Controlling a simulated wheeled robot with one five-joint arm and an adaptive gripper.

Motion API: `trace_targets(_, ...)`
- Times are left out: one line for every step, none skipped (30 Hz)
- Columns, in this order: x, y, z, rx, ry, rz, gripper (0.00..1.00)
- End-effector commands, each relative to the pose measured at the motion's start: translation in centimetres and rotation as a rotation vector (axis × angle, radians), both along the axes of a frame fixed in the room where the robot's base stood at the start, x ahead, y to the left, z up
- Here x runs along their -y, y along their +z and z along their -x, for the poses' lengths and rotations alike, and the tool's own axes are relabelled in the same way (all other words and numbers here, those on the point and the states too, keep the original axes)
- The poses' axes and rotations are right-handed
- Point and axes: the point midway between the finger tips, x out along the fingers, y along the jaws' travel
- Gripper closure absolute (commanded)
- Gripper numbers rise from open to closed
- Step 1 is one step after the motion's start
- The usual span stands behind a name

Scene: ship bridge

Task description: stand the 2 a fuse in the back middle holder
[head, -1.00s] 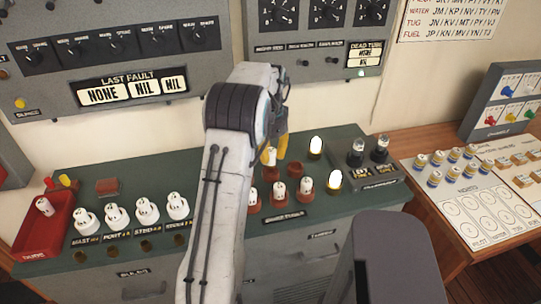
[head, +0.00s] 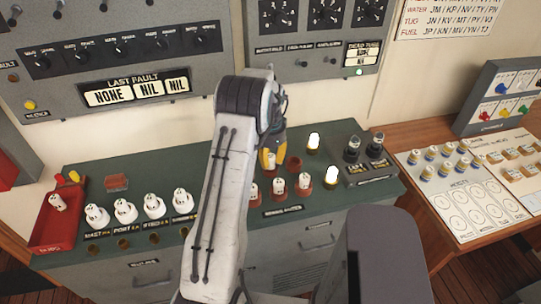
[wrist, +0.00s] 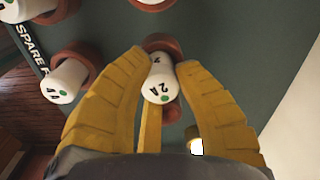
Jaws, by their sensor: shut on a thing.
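My gripper (head: 273,147) is closed on the white 2 A fuse (wrist: 160,82), which has a green dot and faces its marked top to the wrist camera.
Front-row holders carry white fuses (head: 278,187) close by; one shows in the wrist view (wrist: 65,82). Lit lamps (head: 313,142) (head: 332,174) stand to the right. A red tray (head: 50,238) with a fuse and several white fuse caps (head: 125,211) are on the left.

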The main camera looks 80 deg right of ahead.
Motion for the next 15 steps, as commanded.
trace_targets(0.0,-0.04,0.0,0.0,0.0,0.0,1.0)
trace_targets(0.0,-0.06,0.0,0.0,0.0,0.0,1.0)
trace_targets(0.0,-0.07,0.0,0.0,0.0,0.0,1.0)
trace_targets(0.0,-0.07,0.0,0.0,0.0,0.0,1.0)
trace_targets(0.0,-0.07,0.0,0.0,0.0,0.0,1.0)
trace_targets(0.0,-0.06,0.0,0.0,0.0,0.0,1.0)
trace_targets(0.0,-0.07,0.0,0.0,0.0,0.0,1.0)
trace_targets(0.0,-0.1,0.0,0.0,0.0,0.0,1.0)
trace_targets(-0.01,-0.17,0.01,0.0,0.0,0.0,1.0)
trace_targets(-0.01,-0.26,0.01,0.0,0.0,0.0,1.0)
trace_targets(0.0,-0.35,0.01,0.0,0.0,0.0,1.0)
trace_targets(0.0,-0.48,0.01,0.0,0.0,0.0,1.0)
trace_targets(0.0,-0.56,0.01,0.0,0.0,0.0,1.0)
trace_targets(-0.01,-0.64,0.0,0.0,0.0,0.0,1.0)
trace_targets(0.0,-0.74,0.0,0.0,0.0,0.0,1.0)
